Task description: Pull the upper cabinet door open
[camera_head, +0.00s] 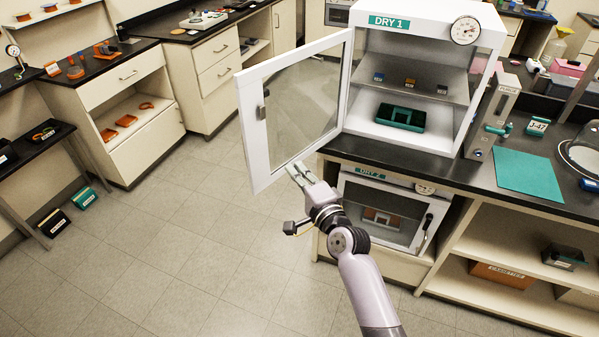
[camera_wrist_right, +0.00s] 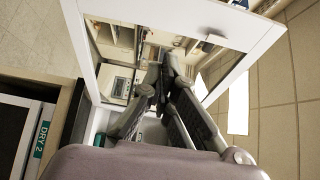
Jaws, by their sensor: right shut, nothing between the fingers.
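The upper cabinet (camera_head: 408,135), white and labelled DRY 1, stands on the black bench. Its door (camera_head: 258,150), a white frame around a clear pane, is swung wide out to the left. A dark handle (camera_head: 261,112) sits on the door's far-left upright. My left gripper is out of view.
A teal tray (camera_head: 400,117) and several small items sit inside the upper cabinet. The lower cabinet (camera_head: 398,207), labelled DRY 2, is closed below the bench top. A teal mat (camera_head: 527,173) lies to the right.

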